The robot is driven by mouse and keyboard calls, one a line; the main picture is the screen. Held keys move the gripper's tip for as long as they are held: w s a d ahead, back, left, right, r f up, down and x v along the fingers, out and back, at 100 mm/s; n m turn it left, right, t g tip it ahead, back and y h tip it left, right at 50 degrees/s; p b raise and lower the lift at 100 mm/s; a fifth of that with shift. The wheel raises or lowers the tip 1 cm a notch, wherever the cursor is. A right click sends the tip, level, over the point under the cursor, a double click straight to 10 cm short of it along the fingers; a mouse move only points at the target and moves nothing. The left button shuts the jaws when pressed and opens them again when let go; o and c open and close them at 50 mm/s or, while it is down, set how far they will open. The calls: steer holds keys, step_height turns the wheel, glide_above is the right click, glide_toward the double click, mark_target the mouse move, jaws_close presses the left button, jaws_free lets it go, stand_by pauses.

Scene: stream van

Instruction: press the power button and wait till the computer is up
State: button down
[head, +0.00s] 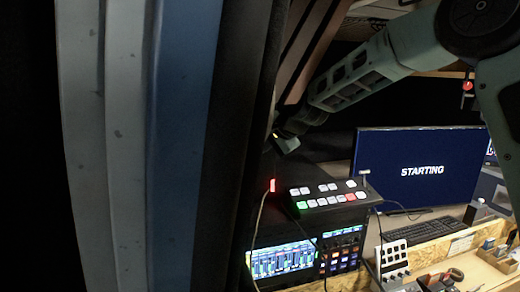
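The monitor (420,195) at the right is lit dark blue and shows the word "STARTING" in white. My arm reaches in from the upper right, and my gripper (285,143) is at its lower left end, above and left of the switcher panel. The gripper is small and partly against the dark edge, so I cannot tell whether its fingers are open or shut. A small red light (272,185) glows below the gripper, with a gap between them. I cannot tell whether it belongs to the power button. No computer case is clearly visible.
A switcher panel (333,196) with lit white, green and red buttons stands over a second lit screen (282,259). A keyboard (422,231) lies before the monitor on a cluttered wooden desk. Cables hang here. A large grey, blue and black upright panel (185,150) blocks the left.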

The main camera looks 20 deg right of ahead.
steer(key=shift+s+b, duration=0.5)
steer(key=shift+s, duration=0.25)
steer(key=shift+s+b, duration=1.75)
steer(key=shift+s, duration=0.75)
